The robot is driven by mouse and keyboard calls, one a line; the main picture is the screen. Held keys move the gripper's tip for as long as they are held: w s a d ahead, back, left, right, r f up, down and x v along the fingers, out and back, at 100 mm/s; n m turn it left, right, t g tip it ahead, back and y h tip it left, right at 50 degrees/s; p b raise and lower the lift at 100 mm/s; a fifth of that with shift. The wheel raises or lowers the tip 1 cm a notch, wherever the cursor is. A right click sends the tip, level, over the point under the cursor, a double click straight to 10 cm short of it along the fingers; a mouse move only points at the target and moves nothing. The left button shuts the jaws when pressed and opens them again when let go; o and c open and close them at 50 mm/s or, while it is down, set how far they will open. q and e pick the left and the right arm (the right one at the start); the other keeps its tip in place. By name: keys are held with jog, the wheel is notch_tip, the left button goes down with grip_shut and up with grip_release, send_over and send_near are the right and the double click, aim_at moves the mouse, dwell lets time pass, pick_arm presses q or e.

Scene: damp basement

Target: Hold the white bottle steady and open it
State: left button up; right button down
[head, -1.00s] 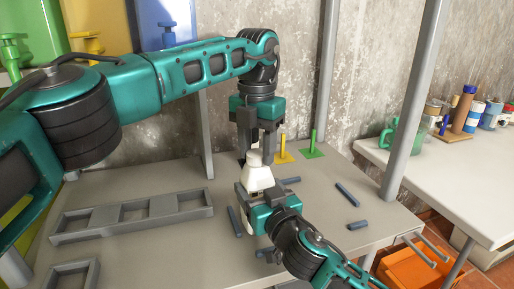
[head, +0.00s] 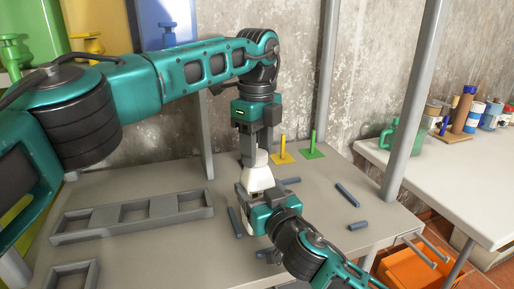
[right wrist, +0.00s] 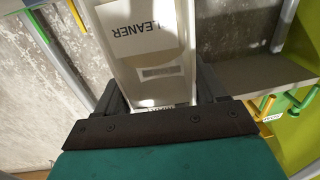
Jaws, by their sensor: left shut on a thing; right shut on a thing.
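The white bottle (head: 261,177) stands upright above the grey table, in the middle of the head view. In the right wrist view the bottle (right wrist: 150,62) carries a label reading "CLEANER". My right gripper (head: 257,192) is shut on the bottle's body from the front; its dark fingers lie on both sides of it in the right wrist view. My left gripper (head: 256,151) points straight down from above and is shut on the bottle's cap (head: 261,157). The cap is partly hidden by the fingers. I cannot tell whether the bottle's base touches the table.
Several dark rods lie around the bottle, one (head: 347,194) to the right. A grey divided tray (head: 130,216) lies left. A yellow peg (head: 283,150) and a green peg (head: 313,143) stand behind. A grey post (head: 408,110) rises at the right.

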pick_arm(q)
jog(key=shift+r, duration=0.2)
dwell(0.5)
jog(key=shift+r, duration=0.9)
jog(key=shift+r, duration=2.05)
pick_arm(e)
grip_release()
